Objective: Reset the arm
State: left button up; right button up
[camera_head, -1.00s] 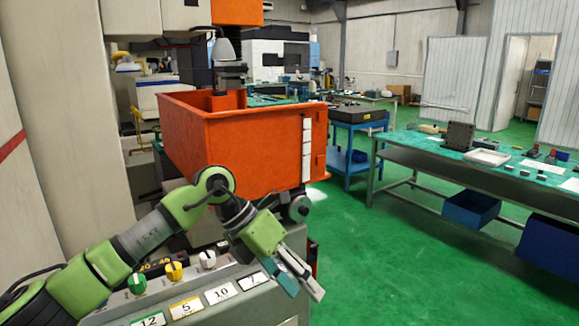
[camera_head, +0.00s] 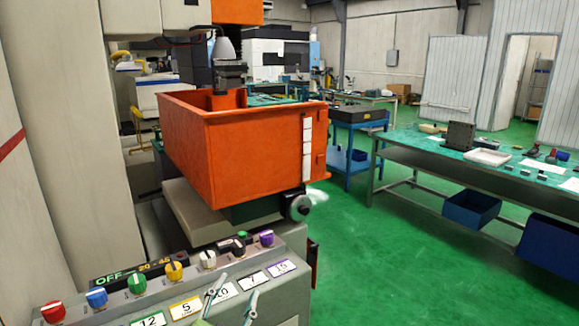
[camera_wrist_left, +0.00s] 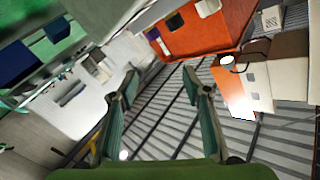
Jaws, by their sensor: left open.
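My left gripper (camera_head: 232,302) shows at the bottom of the head view, in front of the control panel. Only its two thin fingers and a bit of green body are visible there. In the left wrist view the two teal-lined fingers (camera_wrist_left: 163,95) stand apart with nothing between them. The rest of my left arm is out of the head view. My right gripper is not in view.
The control panel (camera_head: 212,282) with several coloured knobs and number labels lies just beyond the gripper. Behind it stands the orange machine tank (camera_head: 255,152). A workbench (camera_head: 410,158) with small parts is at the right. Green floor (camera_head: 375,260) between them is clear.

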pick_arm(q)
jog(key=s+a+f+n+g+y, duration=0.1)
jog(key=s+a+f+n+g, duration=0.15)
jog(key=f, duration=0.35)
jog(key=s+a+f+n+g+y, duration=0.1)
jog(key=s+a+f+g, duration=0.15)
jog(key=s+f, duration=0.2)
jog(key=s+a+f+n+g, duration=0.15)
jog(key=s+f+g, duration=0.45)
jog(key=s, duration=0.6)
jog(key=s+a+f+g, duration=0.3)
jog(key=s+f, duration=0.5)
jog(key=s, duration=0.4)
notch_tip(320, 180, down, 26)
jog(key=s+f+g, duration=0.1)
jog(key=s, duration=0.1)
jog(key=s+a+f+g, duration=0.1)
jog(key=s+a+f, duration=0.1)
jog(key=s+f, duration=1.3)
jog(key=shift+s+a+f+g, duration=0.25)
jog(key=shift+s+a+g, duration=0.1)
jog(key=shift+s, duration=0.7)
jog(key=shift+c, duration=0.3)
